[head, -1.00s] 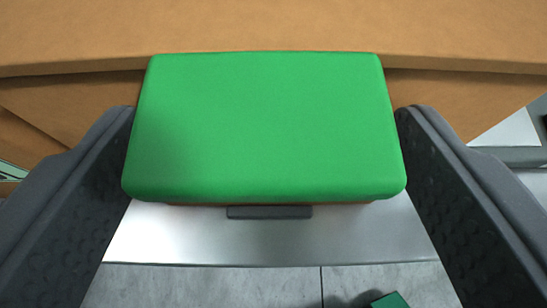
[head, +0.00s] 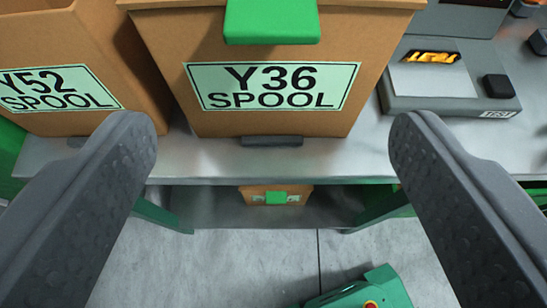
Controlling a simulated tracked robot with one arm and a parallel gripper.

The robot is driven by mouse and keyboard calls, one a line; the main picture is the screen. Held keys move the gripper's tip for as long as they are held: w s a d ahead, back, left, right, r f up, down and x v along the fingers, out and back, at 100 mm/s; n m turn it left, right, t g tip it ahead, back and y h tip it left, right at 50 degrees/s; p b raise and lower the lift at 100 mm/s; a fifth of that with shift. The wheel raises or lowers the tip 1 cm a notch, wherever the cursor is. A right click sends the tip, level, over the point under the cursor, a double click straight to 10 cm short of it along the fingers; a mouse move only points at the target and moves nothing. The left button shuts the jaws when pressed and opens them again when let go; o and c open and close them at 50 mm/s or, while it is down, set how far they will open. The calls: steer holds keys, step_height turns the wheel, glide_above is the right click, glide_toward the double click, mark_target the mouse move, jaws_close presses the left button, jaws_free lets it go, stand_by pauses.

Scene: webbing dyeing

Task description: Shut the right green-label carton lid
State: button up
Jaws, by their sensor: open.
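The right green-label carton (head: 165,70) is brown, with a pale green label reading "Y36 SPOOL". It stands on a metal table at the top centre of the head view. Its lid (head: 375,4) shows only as a brown front edge along the carton's top. A bright green tab (head: 271,22) hangs from that edge over the carton's front. The lid's top is out of view, so I cannot tell whether it is fully shut. My gripper (head: 268,140) is open and empty, its fingers wide apart below and in front of the carton, touching nothing visible.
A second brown carton (head: 135,95), labelled "Y52 SPOOL", stands at left. A grey device (head: 445,102) with an orange-lit display is at right. A dark stop (head: 272,141) sits before the Y36 carton. A small box (head: 262,190) is under the table (head: 215,165). My green base shows at the bottom.

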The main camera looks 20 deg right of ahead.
mark_target(270, 42)
steer(key=shift+v, duration=0.9)
steer(key=b+x, duration=0.2)
steer(key=x, duration=1.1)
steer(key=shift+w, duration=0.3)
